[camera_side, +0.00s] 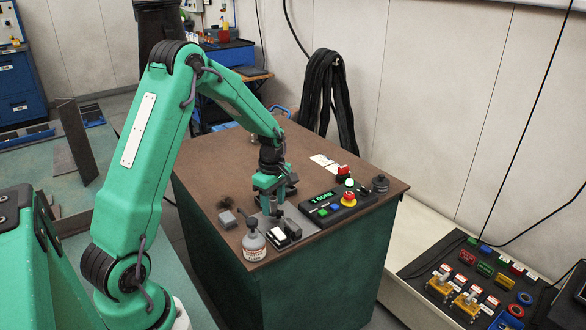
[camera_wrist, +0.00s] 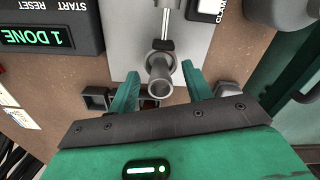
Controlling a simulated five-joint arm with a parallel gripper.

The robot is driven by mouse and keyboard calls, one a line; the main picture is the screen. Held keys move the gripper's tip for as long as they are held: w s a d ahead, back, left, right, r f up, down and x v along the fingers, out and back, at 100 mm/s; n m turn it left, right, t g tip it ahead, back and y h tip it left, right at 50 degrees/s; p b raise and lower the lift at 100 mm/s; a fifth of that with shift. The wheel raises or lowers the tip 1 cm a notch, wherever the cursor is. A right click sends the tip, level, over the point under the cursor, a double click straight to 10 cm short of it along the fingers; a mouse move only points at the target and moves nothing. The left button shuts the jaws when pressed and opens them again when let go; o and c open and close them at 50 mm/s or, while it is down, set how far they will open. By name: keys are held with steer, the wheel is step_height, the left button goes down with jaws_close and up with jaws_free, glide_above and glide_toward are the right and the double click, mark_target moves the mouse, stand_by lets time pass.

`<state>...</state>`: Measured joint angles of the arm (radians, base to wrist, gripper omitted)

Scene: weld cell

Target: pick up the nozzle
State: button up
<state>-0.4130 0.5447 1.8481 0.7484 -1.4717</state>
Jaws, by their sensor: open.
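In the wrist view, a short grey hollow metal cylinder, which looks like the nozzle (camera_wrist: 160,82), stands with its open end facing the camera at the edge of a light grey plate (camera_wrist: 122,30). My gripper (camera_wrist: 160,74) is open, with one green finger on each side of the nozzle. A gap shows between the nozzle and each finger. In the side view, my gripper (camera_side: 275,188) is low over the brown bench top, just behind the grey fixture plate. The nozzle is hard to make out there.
A labelled bottle (camera_side: 254,247) and a clamp (camera_side: 290,228) stand at the front. The bench's back left is clear.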

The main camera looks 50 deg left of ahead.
mark_target(274, 199)
stand_by(0.4)
jaws_close()
steer(key=shift+r, duration=0.1)
steer(key=shift+r, duration=0.55)
step_height(274, 199, up, 3)
steer(key=shift+d+r, duration=0.1)
steer(key=shift+d, duration=0.05)
steer(key=s+d+r, duration=0.1)
steer(key=d+r, duration=0.5)
steer(key=d, duration=0.5)
steer(key=shift+s+d+r, duration=0.15)
steer(key=shift+s+r, duration=0.1)
